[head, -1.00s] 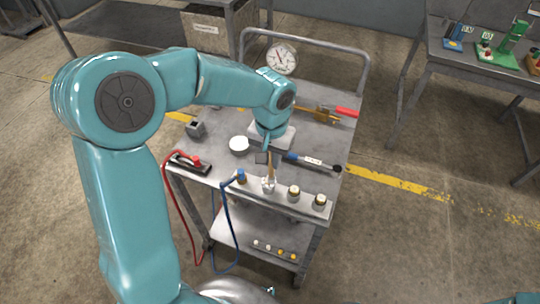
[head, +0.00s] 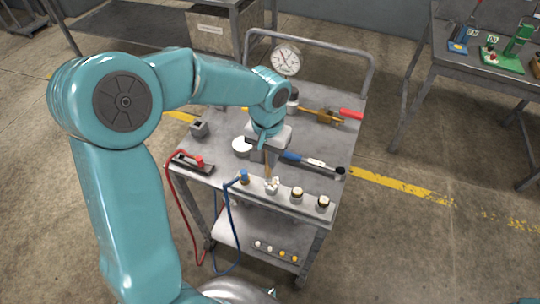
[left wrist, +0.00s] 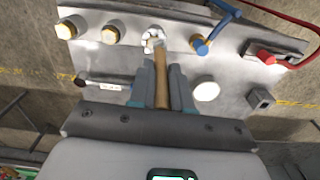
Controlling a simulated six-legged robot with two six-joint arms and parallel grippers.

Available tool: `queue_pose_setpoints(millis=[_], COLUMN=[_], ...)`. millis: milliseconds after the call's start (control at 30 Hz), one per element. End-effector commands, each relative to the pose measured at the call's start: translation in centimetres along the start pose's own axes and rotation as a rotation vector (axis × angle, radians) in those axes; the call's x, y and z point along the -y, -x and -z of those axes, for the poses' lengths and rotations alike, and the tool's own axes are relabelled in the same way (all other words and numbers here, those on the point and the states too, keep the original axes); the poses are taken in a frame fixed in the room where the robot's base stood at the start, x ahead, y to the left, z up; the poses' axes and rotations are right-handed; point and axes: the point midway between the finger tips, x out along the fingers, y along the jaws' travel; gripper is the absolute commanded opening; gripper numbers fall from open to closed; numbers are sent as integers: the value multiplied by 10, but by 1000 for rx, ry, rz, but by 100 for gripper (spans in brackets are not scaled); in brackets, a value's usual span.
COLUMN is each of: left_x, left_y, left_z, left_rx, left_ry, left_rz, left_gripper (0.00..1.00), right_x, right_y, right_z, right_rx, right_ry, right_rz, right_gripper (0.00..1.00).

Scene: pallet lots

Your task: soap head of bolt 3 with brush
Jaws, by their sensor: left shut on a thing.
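My left gripper (head: 268,158) is shut on the wooden handle of a brush (left wrist: 162,85) and holds it over the front edge of the cart. The brush points down at a bolt (left wrist: 153,40) on the grey bar, whose head looks white and lumpy; in the head view its white top (head: 272,185) shows under the brush tip. The brush tip seems to touch it, though bristles and white matter are hard to separate. Two brass-coloured bolts with pale tops (head: 297,192) (head: 323,202) stand to its right. My right gripper is out of view.
A blue fitting with a hose (head: 244,176) is on the bar's left end. Open floor lies right.

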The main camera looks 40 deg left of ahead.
Motion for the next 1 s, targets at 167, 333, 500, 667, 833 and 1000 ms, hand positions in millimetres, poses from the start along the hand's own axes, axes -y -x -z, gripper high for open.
queue_pose_setpoints(millis=[167,333,500,667,833,1000], left_x=[0,0,0,0,0,0], left_y=[2,15,30,44,60,72], left_z=[0,0,0,0,0,0], left_rx=[0,-2,-2,-1,-2,-2], left_ry=[0,0,1,1,1,0], left_rz=[0,-1,-1,-1,-1,-1], left_gripper=[0,0,0,0,0,0], right_x=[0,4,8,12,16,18], right_y=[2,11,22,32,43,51], right_z=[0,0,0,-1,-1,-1], right_rx=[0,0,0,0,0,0], right_ry=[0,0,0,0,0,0], right_rz=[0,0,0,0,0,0], right_gripper=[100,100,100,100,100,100])
